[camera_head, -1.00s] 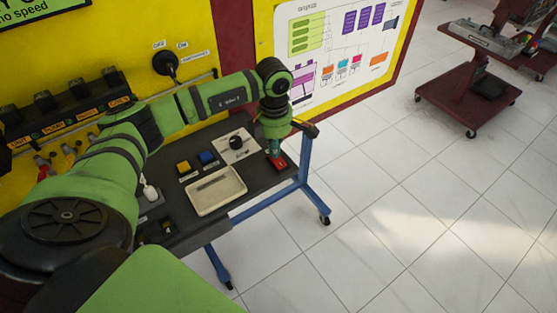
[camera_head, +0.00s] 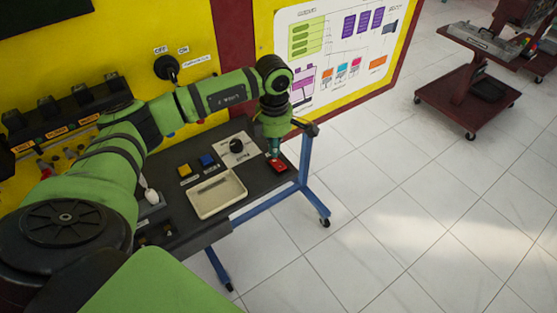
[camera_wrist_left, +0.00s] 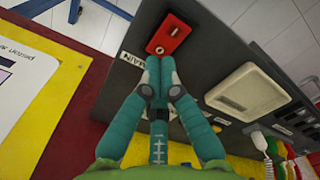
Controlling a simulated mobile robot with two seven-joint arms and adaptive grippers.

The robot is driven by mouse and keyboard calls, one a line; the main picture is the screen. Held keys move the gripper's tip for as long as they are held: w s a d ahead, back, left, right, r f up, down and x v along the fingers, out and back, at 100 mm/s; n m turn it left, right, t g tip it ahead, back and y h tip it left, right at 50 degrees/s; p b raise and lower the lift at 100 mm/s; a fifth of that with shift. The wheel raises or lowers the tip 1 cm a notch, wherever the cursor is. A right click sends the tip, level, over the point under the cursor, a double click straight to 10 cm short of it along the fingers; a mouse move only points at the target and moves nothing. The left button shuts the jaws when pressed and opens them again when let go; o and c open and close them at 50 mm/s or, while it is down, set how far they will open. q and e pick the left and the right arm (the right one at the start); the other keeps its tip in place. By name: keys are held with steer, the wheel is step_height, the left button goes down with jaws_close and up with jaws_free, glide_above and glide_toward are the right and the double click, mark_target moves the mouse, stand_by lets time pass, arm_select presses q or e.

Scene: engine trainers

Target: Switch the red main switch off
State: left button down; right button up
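The red main switch (camera_head: 278,166) sits at the right end of the dark tabletop. In the left wrist view it is a red plate (camera_wrist_left: 168,35) with small dark marks, beside a white label reading MAIN (camera_wrist_left: 130,59). My left gripper (camera_head: 274,152) points down at the switch. In the left wrist view its teal fingers (camera_wrist_left: 157,78) are together and empty, with the tips just short of the plate's near edge. I cannot tell whether they touch it, nor whether the switch is on or off. My right gripper is not in view.
A black knob on a white plate (camera_head: 236,147), yellow (camera_head: 184,169) and blue (camera_head: 207,158) buttons and a cream tray (camera_head: 218,194) lie left of the switch. A yellow panel with a black OFF/ON switch (camera_head: 167,67) stands behind.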

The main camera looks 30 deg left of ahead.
mark_target(275, 161)
arm_select(q)
steer(key=shift+r+p, duration=1.15)
steer(key=shift+r, duration=1.1)
steer(key=shift+f, duration=0.1)
